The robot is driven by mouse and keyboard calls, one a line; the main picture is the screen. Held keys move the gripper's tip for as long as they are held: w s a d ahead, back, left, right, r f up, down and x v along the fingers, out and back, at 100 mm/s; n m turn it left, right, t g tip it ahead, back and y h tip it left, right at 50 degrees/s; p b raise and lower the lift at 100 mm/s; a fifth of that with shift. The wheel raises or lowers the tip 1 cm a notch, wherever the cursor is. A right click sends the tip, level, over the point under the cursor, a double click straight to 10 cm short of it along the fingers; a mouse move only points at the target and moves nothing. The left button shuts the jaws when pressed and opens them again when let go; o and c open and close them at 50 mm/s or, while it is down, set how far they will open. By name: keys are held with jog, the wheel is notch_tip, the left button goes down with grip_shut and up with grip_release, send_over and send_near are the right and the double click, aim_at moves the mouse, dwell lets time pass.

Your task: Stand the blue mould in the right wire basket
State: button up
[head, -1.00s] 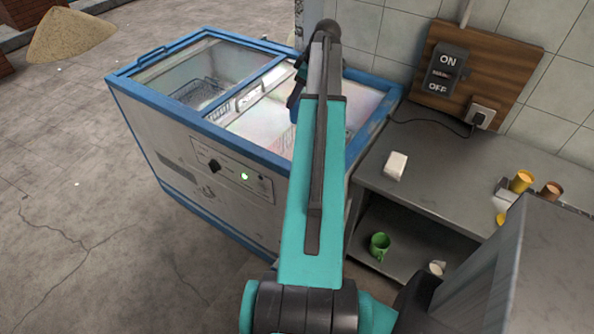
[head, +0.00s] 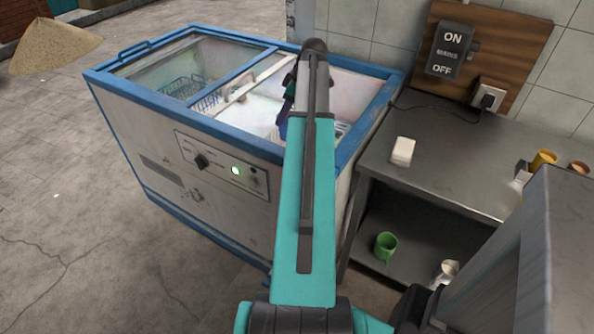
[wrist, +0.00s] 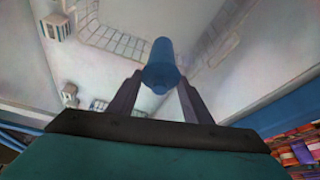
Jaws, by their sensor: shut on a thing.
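The blue mould (wrist: 162,66) is a blue cylinder between the two fingers of my gripper (wrist: 157,88) in the wrist view. My gripper is shut on it. In the head view, a dark blue piece (head: 283,126) shows beside my arm over the freezer's open right side, probably the mould. Pale wire mesh of the right basket (head: 343,130) shows right of my arm, which hides much of it. Wire mesh (wrist: 118,42) also lies beyond the mould in the wrist view. I cannot tell whether the mould is inside the basket or above it.
The chest freezer (head: 215,185) has blue rims and a glass lid (head: 165,65) over its left side. Another wire basket (head: 205,100) sits under that glass. A metal counter (head: 450,165) at right carries a white block (head: 402,151); a green mug (head: 385,246) stands below.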

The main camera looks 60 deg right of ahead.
aim_at(285, 137)
jog(key=shift+f, duration=0.4)
jog(key=shift+f, duration=3.1)
jog(key=shift+f, duration=0.1)
jog(key=shift+f+p, duration=0.35)
jog(key=shift+f, duration=1.4)
jog(key=shift+f+b, duration=0.3)
jog(key=shift+f, duration=0.35)
jog(key=o, duration=1.6)
jog(key=shift+r, duration=0.2)
